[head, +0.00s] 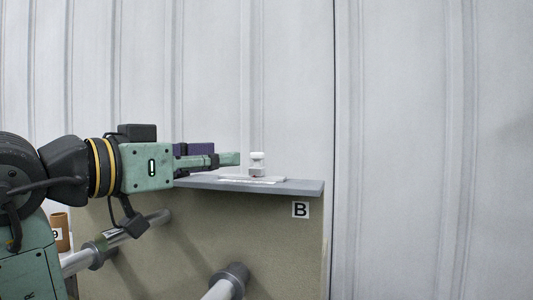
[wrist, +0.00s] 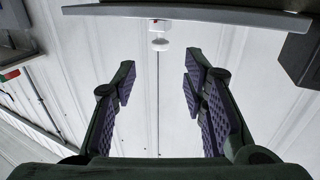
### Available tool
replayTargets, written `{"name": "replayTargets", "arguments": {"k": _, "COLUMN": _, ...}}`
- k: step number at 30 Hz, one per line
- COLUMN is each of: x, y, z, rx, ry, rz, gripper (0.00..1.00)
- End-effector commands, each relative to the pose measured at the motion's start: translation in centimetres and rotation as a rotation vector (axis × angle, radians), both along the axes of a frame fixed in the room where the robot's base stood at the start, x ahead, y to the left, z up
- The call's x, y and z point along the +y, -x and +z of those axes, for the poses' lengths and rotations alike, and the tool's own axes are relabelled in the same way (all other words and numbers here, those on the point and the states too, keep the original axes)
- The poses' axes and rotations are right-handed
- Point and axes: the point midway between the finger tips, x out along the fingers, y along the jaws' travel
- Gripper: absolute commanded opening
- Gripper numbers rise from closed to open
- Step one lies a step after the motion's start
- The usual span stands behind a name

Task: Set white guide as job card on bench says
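A small white part (head: 257,157), which looks like the white guide, stands upright on the grey bench top. It has a rounded top and a wider lower block with a small red mark at its base. A flat white plate or sheet (head: 233,178) lies under it; any writing is too small to read. My gripper (head: 238,158) reaches in from the left, level with the part and short of it. In the wrist view my gripper (wrist: 157,85) is open and empty. The white part (wrist: 160,44) shows upside down beyond the fingertips, in line with the gap.
The grey bench top (head: 305,187) ends at the right above a label B (head: 300,210). Grey pipes (head: 160,218) run in front of the bench. A brown cylinder (head: 59,222) stands at the lower left. A pale panelled wall (head: 430,120) stands behind.

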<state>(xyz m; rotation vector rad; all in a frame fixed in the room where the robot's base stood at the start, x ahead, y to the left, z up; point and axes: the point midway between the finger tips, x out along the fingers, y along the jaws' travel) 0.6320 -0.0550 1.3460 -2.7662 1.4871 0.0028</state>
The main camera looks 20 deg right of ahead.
Motion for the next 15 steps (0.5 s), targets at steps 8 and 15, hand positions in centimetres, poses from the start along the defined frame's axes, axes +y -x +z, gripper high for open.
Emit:
{"name": "replayTargets", "arguments": {"k": 8, "x": -3.7, "y": -2.4, "z": 0.3, "rx": 0.002, "ry": 0.0, "rz": -0.003, "gripper": 0.4}}
{"name": "replayTargets", "arguments": {"k": 15, "x": -7.1, "y": -4.7, "z": 0.3, "rx": 0.0, "ry": 0.001, "rz": -0.001, "gripper": 0.4}}
